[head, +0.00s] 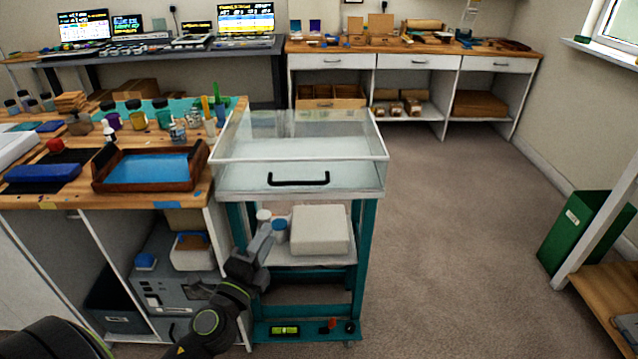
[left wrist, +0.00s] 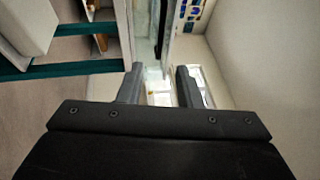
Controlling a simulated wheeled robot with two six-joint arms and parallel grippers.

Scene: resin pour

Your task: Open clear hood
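The clear hood (head: 350,172) is a transparent box with pale edges on top of a teal stand (head: 362,255). It sits down on the stand and looks closed. A black bar handle (head: 298,179) is on its front panel. My left gripper (head: 265,238) is below and to the left of the handle, in front of the stand's lower shelf and apart from the handle. In the left wrist view the two fingers of the left gripper (left wrist: 159,72) are spread with nothing clearly held between them. My right gripper is not in view.
A workbench (head: 222,188) with a wooden tray (head: 196,170) of blue resin and several bottles adjoins the stand on the left. A white block (head: 320,231) and small jars are on the stand's shelf. Open carpet (head: 450,230) lies to the right.

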